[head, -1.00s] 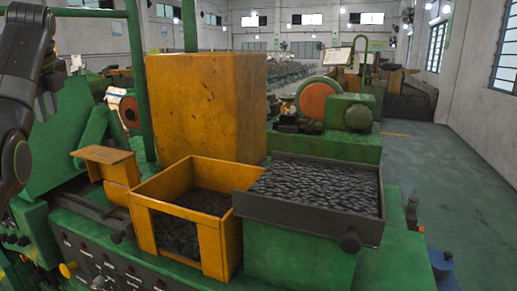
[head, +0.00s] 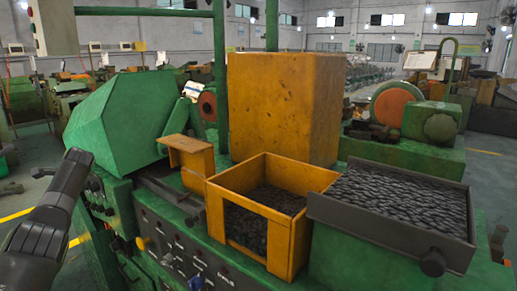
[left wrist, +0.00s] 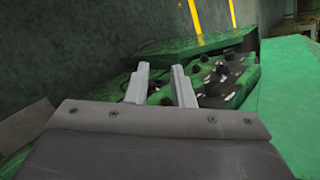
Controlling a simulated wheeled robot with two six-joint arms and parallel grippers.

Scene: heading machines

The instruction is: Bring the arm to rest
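My left arm (head: 45,225) comes in at the lower left of the head view, beside the front of the green machine. Its gripper cannot be made out in that view. In the left wrist view my left gripper (left wrist: 160,84) shows two grey fingers with a clear gap between them and nothing held. Beyond the fingers is a green panel (left wrist: 235,90) with dark knobs. My right arm and right gripper are in neither view.
The green machine carries a yellow open bin (head: 290,235) with dark parts, a grey tray (head: 390,225) full of dark pieces and a tall yellow box (head: 280,105). A green angular hood (head: 120,115) stands near my arm. Open floor shows at far left.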

